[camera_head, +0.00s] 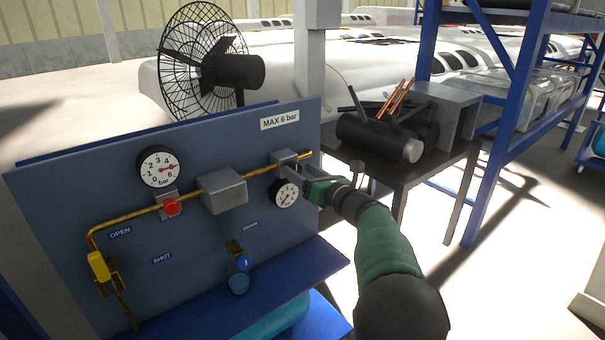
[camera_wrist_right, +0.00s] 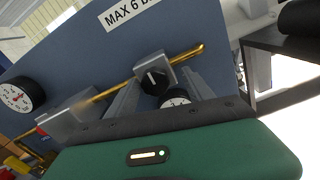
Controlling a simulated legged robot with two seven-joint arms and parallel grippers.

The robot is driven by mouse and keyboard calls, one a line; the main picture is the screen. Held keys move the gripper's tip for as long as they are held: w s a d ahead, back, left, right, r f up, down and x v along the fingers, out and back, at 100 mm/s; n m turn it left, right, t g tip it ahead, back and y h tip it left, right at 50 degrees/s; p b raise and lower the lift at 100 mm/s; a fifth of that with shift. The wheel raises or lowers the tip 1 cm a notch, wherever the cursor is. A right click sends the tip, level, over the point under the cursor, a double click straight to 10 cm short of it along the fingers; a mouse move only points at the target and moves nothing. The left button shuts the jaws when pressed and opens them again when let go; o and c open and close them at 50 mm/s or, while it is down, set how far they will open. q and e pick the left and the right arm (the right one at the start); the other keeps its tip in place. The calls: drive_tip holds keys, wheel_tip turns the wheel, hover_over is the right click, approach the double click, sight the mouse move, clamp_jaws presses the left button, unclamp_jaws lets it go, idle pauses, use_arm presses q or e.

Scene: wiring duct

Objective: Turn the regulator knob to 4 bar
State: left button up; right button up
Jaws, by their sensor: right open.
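The regulator is a grey block (camera_head: 287,157) on the brass pipe, at the panel's upper right. In the right wrist view its black faceted knob (camera_wrist_right: 154,81) with a white mark faces me. My right gripper (camera_head: 297,174) is open in front of the regulator. In the wrist view its two grey fingers stand left and right of the knob, and I cannot tell whether they touch it. A small round gauge (camera_head: 285,194) sits below the regulator, partly hidden by the gripper in the wrist view (camera_wrist_right: 175,98). My left gripper is not in view.
A large bar gauge (camera_head: 153,166) with a red needle pointing right is on the panel's left. Nearby are a red knob (camera_head: 172,207), a grey box (camera_head: 222,190), a yellow lever (camera_head: 99,266) and a blue knob (camera_head: 239,282). A "MAX 6 bar" label (camera_head: 280,120) sits above.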

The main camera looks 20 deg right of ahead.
drive_tip(key=shift+a, duration=0.4)
drive_tip(key=shift+a+r, duration=0.1)
drive_tip(key=shift+a, duration=0.15)
drive_tip(key=shift+c, duration=0.9)
drive_tip(key=shift+a, duration=0.1)
drive_tip(key=shift+c, duration=1.3)
drive_tip(key=shift+d, duration=0.5)
drive_tip(key=c, duration=0.7)
clamp_jaws()
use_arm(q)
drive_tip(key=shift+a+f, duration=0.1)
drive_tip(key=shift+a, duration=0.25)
use_arm(e)
drive_tip(key=shift+a, duration=0.15)
drive_tip(key=shift+m, duration=0.3)
